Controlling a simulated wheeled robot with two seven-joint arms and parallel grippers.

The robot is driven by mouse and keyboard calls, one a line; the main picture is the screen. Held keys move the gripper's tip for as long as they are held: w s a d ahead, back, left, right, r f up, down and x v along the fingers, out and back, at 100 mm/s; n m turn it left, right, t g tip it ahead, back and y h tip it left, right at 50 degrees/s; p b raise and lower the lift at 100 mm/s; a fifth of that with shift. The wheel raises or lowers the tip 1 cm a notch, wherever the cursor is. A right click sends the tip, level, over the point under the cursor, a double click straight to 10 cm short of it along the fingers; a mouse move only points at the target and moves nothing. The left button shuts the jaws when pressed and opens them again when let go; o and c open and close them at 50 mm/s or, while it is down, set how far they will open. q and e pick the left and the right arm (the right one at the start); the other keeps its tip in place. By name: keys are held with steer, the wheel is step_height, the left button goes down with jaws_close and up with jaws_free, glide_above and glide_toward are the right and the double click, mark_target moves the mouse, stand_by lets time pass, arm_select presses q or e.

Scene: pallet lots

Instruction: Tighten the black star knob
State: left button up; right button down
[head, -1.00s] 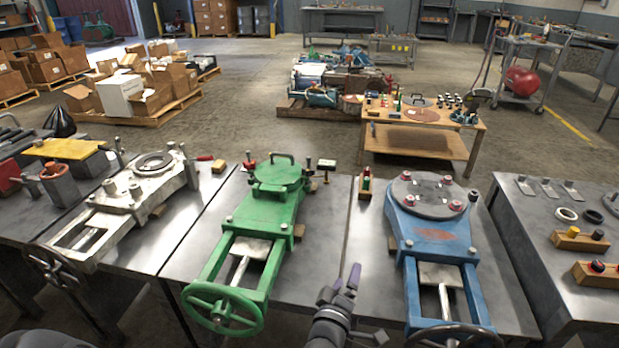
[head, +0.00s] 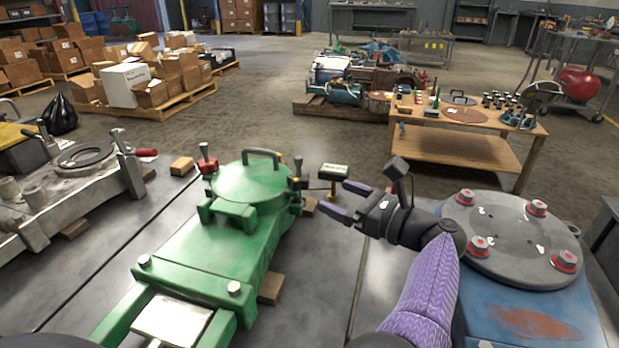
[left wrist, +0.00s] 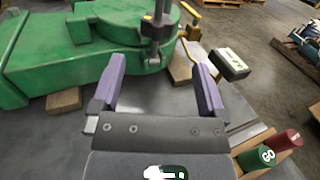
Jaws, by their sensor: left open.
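A green valve (head: 215,245) lies on the metal table in the head view. A dark upright knob and stem (head: 298,168) stand at the right side of its round lid; I cannot tell whether the knob is star-shaped. The left wrist view shows a dark upright stem (left wrist: 155,35) beside the green body, its top cut off by the frame edge. My left gripper (head: 343,201) is open, its purple fingers pointing left toward the valve's right side. In the left wrist view the fingers (left wrist: 160,78) are apart with nothing between them. My right gripper is not in view.
A small dark box with a pale label (head: 332,171) stands on a yellow post beside the lid. A red-based clamp (head: 207,162) is at the lid's left. A blue valve (head: 520,310) lies to the right. A wooden block with red and green cylinders (left wrist: 262,158) is near the gripper.

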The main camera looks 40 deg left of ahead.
mark_target(299, 176)
arm_select(q)
steer(key=a, duration=0.2)
steer(key=s+a, duration=0.1)
steer(key=a, duration=0.5)
steer(key=shift+s+a+r, duration=0.1)
steer(key=shift+s+a, duration=0.1)
steer(key=shift+s, duration=0.15)
steer(key=shift+a, duration=0.35)
steer(key=shift+c, duration=0.3)
steer(key=c, duration=1.2)
steer(key=m+t+p, duration=0.2)
steer(key=t+p, duration=0.1)
steer(key=r+m+t+p, duration=0.1)
steer(key=m+t+p, duration=0.1)
steer(key=t+p, duration=0.1)
steer(key=shift+s+t, duration=0.1)
steer(key=shift+t, duration=0.2)
jaws_close()
steer(key=shift+f+m+t+h+p, duration=0.1)
steer(key=shift+m+t+h+p, duration=0.25)
steer(key=shift+m+t, duration=0.2)
steer(key=shift+f+t, duration=0.2)
steer(key=shift+t, duration=0.15)
steer(key=shift+f, duration=0.15)
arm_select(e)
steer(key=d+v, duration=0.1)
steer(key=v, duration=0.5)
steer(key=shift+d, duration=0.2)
